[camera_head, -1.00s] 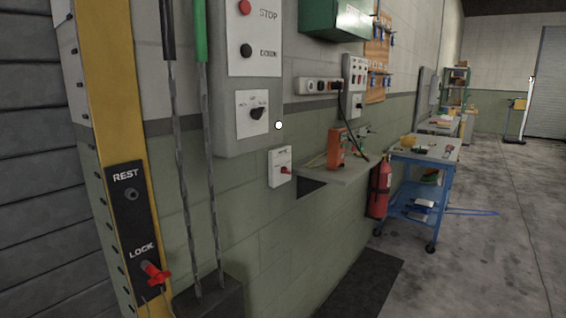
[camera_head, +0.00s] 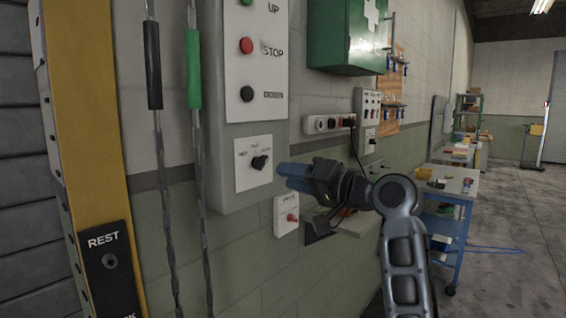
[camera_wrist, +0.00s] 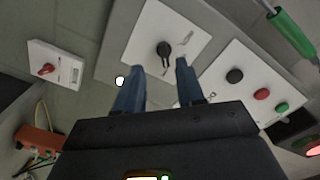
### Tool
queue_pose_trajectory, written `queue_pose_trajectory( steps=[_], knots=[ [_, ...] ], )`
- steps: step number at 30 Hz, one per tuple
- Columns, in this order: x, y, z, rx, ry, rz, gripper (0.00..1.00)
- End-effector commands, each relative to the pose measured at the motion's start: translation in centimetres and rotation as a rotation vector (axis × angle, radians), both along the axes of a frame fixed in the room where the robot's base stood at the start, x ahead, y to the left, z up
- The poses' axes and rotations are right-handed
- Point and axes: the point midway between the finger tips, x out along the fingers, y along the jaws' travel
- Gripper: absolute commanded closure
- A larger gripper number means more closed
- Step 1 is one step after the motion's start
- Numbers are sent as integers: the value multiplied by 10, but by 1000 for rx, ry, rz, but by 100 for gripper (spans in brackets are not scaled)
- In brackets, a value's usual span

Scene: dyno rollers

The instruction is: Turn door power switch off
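A grey control box (camera_head: 213,120) on the wall carries a white plate with a black rotary knob (camera_head: 259,162). Its labels are too small to read surely. Below it to the right is a small white switch box (camera_head: 282,226) with a red knob (camera_head: 292,217). My gripper (camera_head: 284,176) is just right of the black knob, with blue fingers pointing at the panel. In the wrist view the fingers (camera_wrist: 157,77) are apart and empty. The black knob (camera_wrist: 163,49) lies beyond the gap, seemingly untouched; the red knob (camera_wrist: 46,69) is at left. Which switch is door power is not readable.
Up, stop and down buttons (camera_head: 247,47) sit above the knob. Two hanging rods with black (camera_head: 152,65) and green (camera_head: 193,68) grips are left of the box. A green cabinet (camera_head: 335,42) and a small shelf (camera_head: 362,224) are on the right. A blue cart (camera_head: 443,222) stands farther off.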

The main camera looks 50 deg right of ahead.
Motion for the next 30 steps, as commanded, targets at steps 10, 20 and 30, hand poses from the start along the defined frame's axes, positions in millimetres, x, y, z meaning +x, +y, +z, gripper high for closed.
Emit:
queue_pose_trajectory(
  steps=[10,20,30],
  knots=[
    [26,-2,13,2,-4,14,62],
    [70,-1,12,2,-4,10,62],
    [78,-1,11,0,-6,9,62]
  ],
)
